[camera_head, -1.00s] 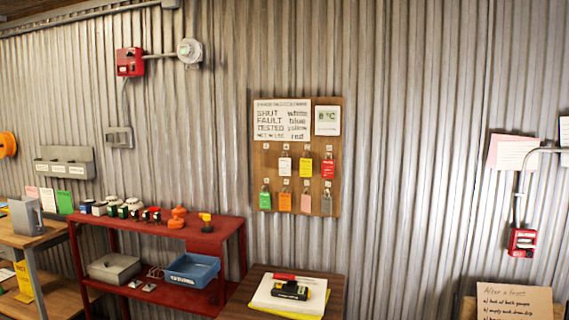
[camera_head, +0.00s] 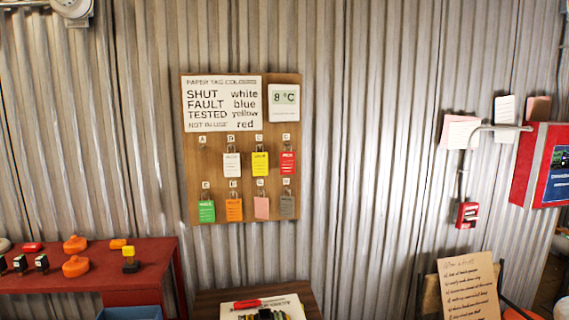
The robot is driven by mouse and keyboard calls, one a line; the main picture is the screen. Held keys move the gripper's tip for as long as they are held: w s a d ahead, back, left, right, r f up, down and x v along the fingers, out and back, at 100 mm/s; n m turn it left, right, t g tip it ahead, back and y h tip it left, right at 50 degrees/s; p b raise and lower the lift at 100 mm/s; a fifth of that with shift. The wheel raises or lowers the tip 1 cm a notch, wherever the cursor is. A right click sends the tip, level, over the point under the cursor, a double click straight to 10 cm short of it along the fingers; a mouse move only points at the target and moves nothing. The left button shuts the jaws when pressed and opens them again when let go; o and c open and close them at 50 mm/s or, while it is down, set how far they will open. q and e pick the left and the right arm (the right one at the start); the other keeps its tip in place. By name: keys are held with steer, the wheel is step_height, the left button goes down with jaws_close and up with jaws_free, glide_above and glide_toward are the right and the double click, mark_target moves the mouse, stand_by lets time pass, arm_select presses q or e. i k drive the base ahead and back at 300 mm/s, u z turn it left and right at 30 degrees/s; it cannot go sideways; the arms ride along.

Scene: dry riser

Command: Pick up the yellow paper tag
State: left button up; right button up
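The yellow paper tag (camera_head: 260,164) hangs from a hook in the upper row of a wooden board (camera_head: 240,215) on the corrugated wall. A white tag (camera_head: 232,165) hangs to its left and a red tag (camera_head: 288,163) to its right. Below hang a green tag (camera_head: 206,211), an orange tag (camera_head: 234,210), a pink tag (camera_head: 262,208) and a grey tag (camera_head: 287,206). A printed colour key (camera_head: 222,103) above them pairs "TESTED" with yellow. Neither of my grippers is in view.
A small brown table (camera_head: 207,302) with papers and a red-handled tool stands below the board. A red shelf (camera_head: 140,260) with small orange and dark items is at the lower left. A handwritten sign (camera_head: 468,290) stands at the lower right.

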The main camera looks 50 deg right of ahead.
mark_target(261, 166)
steer(key=z, duration=1.5)
steer(key=i, duration=0.85)
steer(key=z, duration=0.2)
